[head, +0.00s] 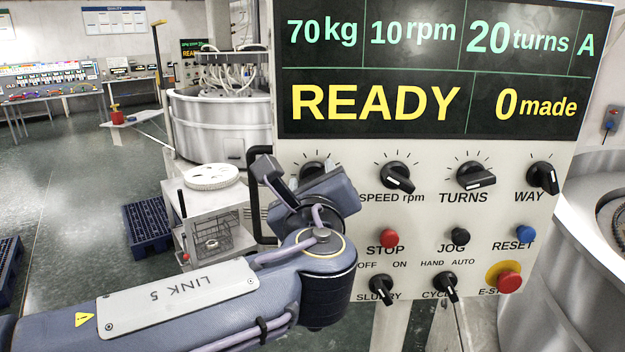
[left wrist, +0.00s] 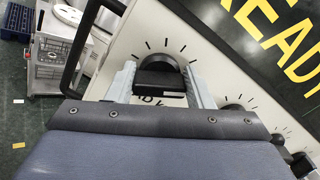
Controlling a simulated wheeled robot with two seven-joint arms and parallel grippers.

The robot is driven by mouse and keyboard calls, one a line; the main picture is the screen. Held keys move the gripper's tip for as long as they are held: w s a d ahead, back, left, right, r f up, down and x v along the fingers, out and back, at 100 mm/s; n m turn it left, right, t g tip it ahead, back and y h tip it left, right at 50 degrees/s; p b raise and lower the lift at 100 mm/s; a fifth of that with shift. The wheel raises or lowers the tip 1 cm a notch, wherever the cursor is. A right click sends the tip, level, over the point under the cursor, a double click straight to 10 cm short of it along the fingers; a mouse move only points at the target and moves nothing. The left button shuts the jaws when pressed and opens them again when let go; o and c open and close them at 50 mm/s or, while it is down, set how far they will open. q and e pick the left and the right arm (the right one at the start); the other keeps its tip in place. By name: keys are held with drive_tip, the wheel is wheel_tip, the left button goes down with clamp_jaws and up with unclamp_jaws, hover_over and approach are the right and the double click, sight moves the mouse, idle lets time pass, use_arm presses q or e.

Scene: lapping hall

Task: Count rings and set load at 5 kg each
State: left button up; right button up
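The control panel (head: 440,215) fills the right of the head view. Its display (head: 440,70) reads 70 kg, 10 rpm, 20 turns, A, READY and 0 made. The leftmost upper knob (head: 316,170) is partly covered by my left gripper (head: 300,182), and its label is hidden. In the left wrist view this black knob (left wrist: 160,78) sits between both fingers of my left gripper (left wrist: 160,88), which appear to touch its two sides. The lapping machine (head: 575,265) shows only partly at the right edge; I cannot count rings on it. My right gripper is not in view.
A black handle (head: 258,195) stands out at the panel's left edge. Other knobs and buttons, with a red emergency stop (head: 508,281), lie right of my arm. A cart (head: 215,225) with a white disc (head: 211,177) and a blue pallet (head: 148,228) stand left.

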use_arm(q)
drive_tip(key=c, duration=0.3)
drive_tip(key=shift+f+n+b, duration=0.2)
drive_tip(key=shift+n+b, duration=0.2)
drive_tip(key=shift+b, duration=0.45)
drive_tip(key=n+b, duration=0.5)
drive_tip(key=b, duration=0.1)
drive_tip(key=n+b, duration=0.3)
drive_tip(key=shift+a+f+n+b, duration=0.15)
drive_tip(key=shift+f+n+b, duration=0.15)
drive_tip(key=shift+b, duration=0.1)
drive_tip(key=shift+n+b, duration=0.8)
drive_tip(key=shift+n, duration=0.1)
drive_tip(key=n+b, duration=0.4)
drive_tip(key=n, duration=0.2)
drive_tip(key=shift+f+b, duration=0.15)
drive_tip(key=shift+b, duration=0.15)
drive_tip(key=n+b, duration=0.2)
drive_tip(key=n, duration=0.1)
drive_tip(key=shift+n, duration=0.3)
drive_tip(key=shift+d+n+b, duration=0.2)
drive_tip(key=shift+n+b, duration=0.4)
drive_tip(key=shift+n, duration=0.9)
